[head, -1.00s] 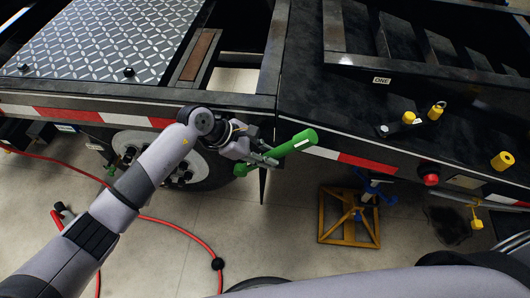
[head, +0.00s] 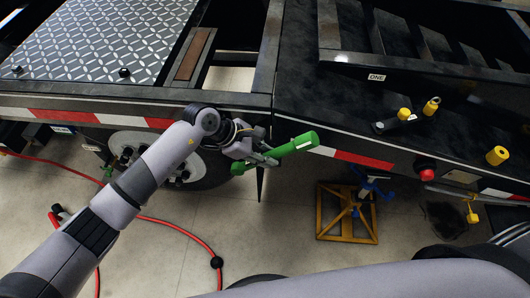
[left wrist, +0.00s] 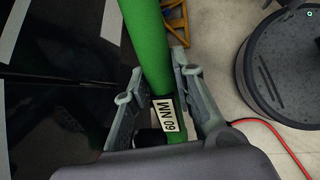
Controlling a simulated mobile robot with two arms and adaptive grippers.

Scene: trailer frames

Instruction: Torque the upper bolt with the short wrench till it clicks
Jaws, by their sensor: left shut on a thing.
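My left gripper (head: 262,156) is shut on a green wrench (head: 294,148) beside the trailer's side rail. The wrench lies slantwise, its thicker end up to the right and its other end down to the left. In the left wrist view the green shaft (left wrist: 148,45) runs between the two fingers and bears a "60 NM" label. A wheel (head: 205,172) with several dark bolts (head: 125,153) is under the rail to the left, partly hidden by my left arm. I cannot tell which bolt is the upper one. My right gripper is not in view.
The trailer's red-and-white rail (head: 345,155) runs close by the wrench. A yellow-framed stand (head: 347,236) with a blue jack is on the floor to the right. A red hose (head: 172,224) crosses the floor. Yellow fittings (head: 497,156) sit on the deck at right.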

